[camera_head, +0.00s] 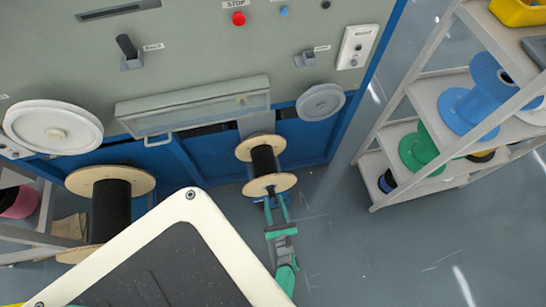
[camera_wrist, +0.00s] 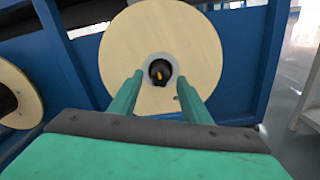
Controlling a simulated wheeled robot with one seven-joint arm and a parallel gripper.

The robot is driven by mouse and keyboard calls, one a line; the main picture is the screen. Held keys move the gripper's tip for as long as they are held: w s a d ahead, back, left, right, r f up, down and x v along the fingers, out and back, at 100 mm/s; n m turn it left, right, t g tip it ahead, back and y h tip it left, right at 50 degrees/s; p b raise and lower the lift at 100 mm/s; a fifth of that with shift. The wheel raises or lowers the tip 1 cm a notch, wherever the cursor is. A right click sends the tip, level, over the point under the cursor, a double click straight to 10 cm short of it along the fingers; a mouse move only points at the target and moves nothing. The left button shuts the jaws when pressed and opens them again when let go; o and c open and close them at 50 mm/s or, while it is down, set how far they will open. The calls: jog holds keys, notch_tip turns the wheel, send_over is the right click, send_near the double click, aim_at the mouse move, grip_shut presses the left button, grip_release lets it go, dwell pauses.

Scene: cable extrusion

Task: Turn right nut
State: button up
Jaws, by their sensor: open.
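The right spool (camera_head: 263,155), with wooden flanges and dark cable, is mounted low on the machine. In the wrist view its near flange (camera_wrist: 125,45) faces me. A dark nut (camera_wrist: 160,71) with an orange centre sits inside a pale ring at the flange's middle. My gripper (camera_head: 276,203) has green fingers, open, at the near end of this spool in the head view. In the wrist view my gripper (camera_wrist: 160,84) points at the flange, one finger on each side below the nut. I cannot tell whether the fingers touch anything. The nut is not distinguishable in the head view.
A larger left spool (camera_head: 110,210) stands at the left, its flange edge (camera_wrist: 15,95) also in the wrist view. Blue machine panels (camera_wrist: 235,60) flank the right spool. A rack (camera_head: 405,100) with coloured reels stands at the right. The floor (camera_head: 400,250) between is clear.

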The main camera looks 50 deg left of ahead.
jog(key=shift+x, duration=1.1)
jog(key=c, duration=1)
jog(key=shift+c, duration=0.2)
